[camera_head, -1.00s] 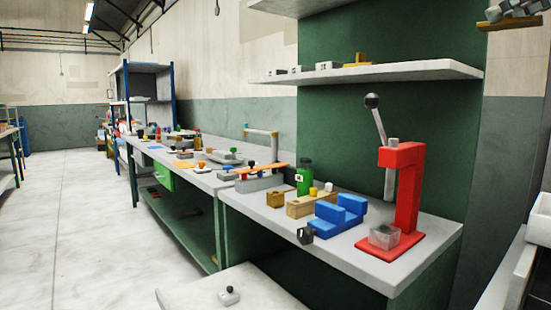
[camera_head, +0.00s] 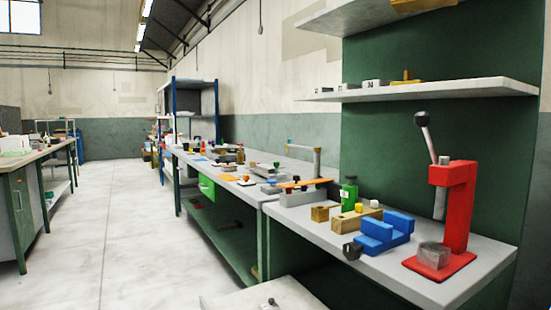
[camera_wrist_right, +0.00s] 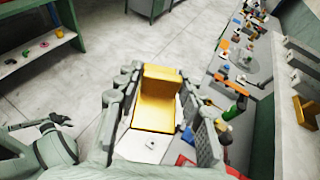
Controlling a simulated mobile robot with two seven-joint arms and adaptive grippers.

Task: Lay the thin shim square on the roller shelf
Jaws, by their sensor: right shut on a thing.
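My right gripper (camera_wrist_right: 158,76) is shut on a gold, stepped piece (camera_wrist_right: 155,105) in the right wrist view, with a finger on either side of it. I take this piece for the shim square. A brown-gold piece (camera_head: 415,6) at the top edge of the head view may be the same piece; it is cut off there. A grey arm with a dark gripper (camera_wrist_right: 42,123), apparently my left, lies at the left of the wrist view; its jaws are too small to judge. I cannot tell which shelf is the roller shelf.
A wall shelf (camera_head: 440,90) carries small grey blocks and a gold piece (camera_head: 405,78). Below it, a bench holds a red press (camera_head: 455,205), a blue fixture (camera_head: 385,235) and a green bottle (camera_head: 349,194). A blue-framed rack (camera_head: 195,105) stands farther back. The aisle floor is clear.

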